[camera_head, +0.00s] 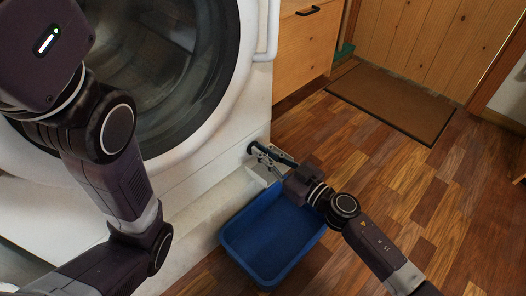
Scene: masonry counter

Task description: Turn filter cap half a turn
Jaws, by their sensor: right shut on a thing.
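The filter cap (251,148) is a small dark part low on the right end of the white washing machine's front. My right gripper (258,151) reaches in from the right and is shut on the cap, with its fingers covering most of it. The cap's turn angle cannot be made out. My left arm comes in from the left in front of the washer door, and its gripper is outside the picture.
A blue tray (231,240) stands on the wooden floor below my right gripper, against the washer's base. The washer's round door (232,62) is above left. A wooden cabinet (300,50) stands behind. A brown mat (392,100) lies at the back right; floor around it is clear.

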